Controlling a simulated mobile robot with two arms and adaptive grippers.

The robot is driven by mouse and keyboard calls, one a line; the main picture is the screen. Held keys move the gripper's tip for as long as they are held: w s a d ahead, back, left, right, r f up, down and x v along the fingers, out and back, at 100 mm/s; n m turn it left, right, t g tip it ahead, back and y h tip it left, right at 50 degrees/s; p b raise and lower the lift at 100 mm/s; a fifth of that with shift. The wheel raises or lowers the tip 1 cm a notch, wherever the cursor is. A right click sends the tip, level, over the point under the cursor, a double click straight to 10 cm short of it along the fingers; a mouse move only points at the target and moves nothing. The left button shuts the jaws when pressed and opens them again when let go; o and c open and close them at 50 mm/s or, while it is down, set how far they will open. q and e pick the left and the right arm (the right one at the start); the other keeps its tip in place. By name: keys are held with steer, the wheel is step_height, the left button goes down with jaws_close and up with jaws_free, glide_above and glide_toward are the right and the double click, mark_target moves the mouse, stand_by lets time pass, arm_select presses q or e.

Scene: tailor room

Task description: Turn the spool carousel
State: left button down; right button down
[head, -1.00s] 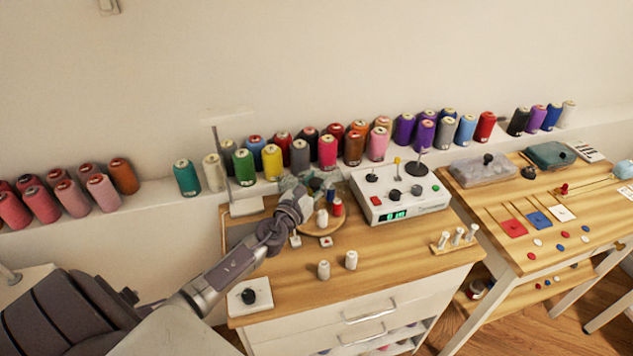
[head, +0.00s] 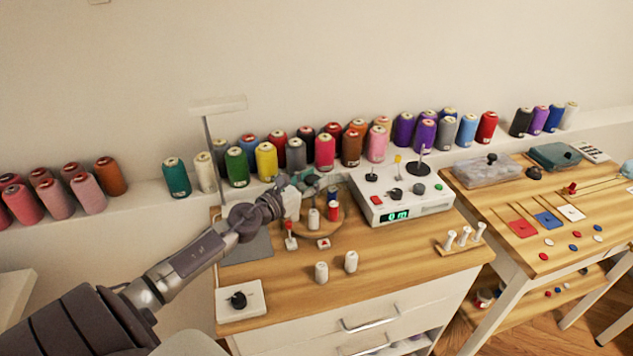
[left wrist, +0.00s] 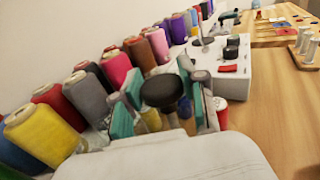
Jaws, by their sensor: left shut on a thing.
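The spool carousel (head: 327,233) is a round wooden turntable on the left part of the workbench, in the head view. A white spool (head: 313,218), a red spool (head: 333,212) and a blue one (head: 333,193) stand on it. My left gripper (head: 307,183) is over the carousel's far left part and hides some of it. In the left wrist view, its teal finger pads are on both sides of a round black knob (left wrist: 161,90), and it is shut on this knob. How the knob joins the carousel is hidden. My right gripper is not in view.
A white control box (head: 402,200) stands right of the carousel. A lamp (head: 209,150) stands behind my left arm. Two white spools (head: 350,262) (head: 321,272) and a black-knobbed box (head: 240,300) are in front. Thread cones line the back ledge.

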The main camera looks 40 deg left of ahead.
arm_select(q)
steer(key=c, duration=0.6)
jaws_free()
steer(key=shift+c, duration=0.2)
steer(key=s+a, duration=0.1)
steer(key=s, duration=1.1)
steer(key=shift+a, duration=0.25)
